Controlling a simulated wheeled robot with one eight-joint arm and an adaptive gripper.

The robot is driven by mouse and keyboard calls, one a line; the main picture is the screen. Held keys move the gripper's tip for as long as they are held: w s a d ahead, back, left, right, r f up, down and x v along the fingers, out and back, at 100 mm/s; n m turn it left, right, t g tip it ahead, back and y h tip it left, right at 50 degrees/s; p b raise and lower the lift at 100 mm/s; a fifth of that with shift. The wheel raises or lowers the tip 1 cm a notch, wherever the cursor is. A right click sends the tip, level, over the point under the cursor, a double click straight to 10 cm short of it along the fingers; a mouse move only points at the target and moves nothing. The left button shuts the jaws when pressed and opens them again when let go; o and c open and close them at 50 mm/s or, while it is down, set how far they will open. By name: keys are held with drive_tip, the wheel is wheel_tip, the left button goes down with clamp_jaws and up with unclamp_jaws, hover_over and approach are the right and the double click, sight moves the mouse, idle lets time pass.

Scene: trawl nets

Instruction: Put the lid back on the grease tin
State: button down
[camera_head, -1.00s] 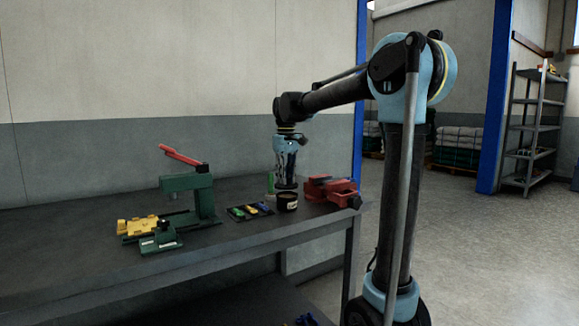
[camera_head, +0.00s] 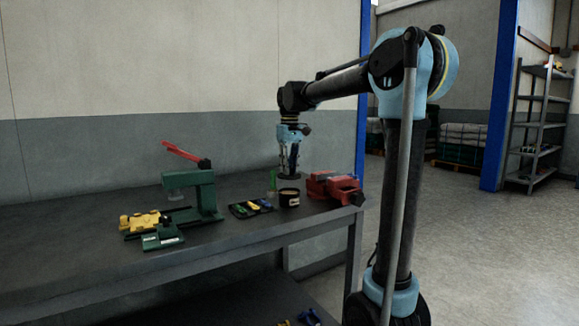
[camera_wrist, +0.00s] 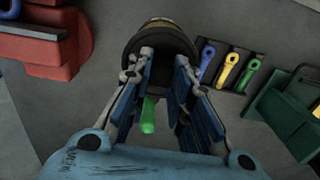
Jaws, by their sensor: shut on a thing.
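The grease tin (camera_head: 289,199) is a dark, pale-labelled tin standing upright on the workbench, its brownish top uncovered. It shows partly at the top of the wrist view (camera_wrist: 159,21). My gripper (camera_head: 289,168) is above and slightly behind it, pointing down. My gripper is shut on the dark round lid (camera_head: 289,177), held apart from the tin. In the wrist view, the fingertips (camera_wrist: 163,60) are at the lid (camera_wrist: 162,42), which covers part of the tin. How the fingers grip the lid is partly hidden.
A red vise (camera_head: 333,187) is close right of the tin. A green press (camera_head: 205,195) and yellow part (camera_head: 143,221) are farther left. The front-left bench is clear.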

drive_tip(key=shift+f, duration=2.45)
drive_tip(key=shift+s+r, duration=0.1)
drive_tip(key=shift+f, duration=0.2)
idle(0.6)
drive_tip(key=c, duration=1.4)
unclamp_jaws()
drive_tip(key=shift+o, duration=0.2)
drive_tip(key=o, duration=0.5)
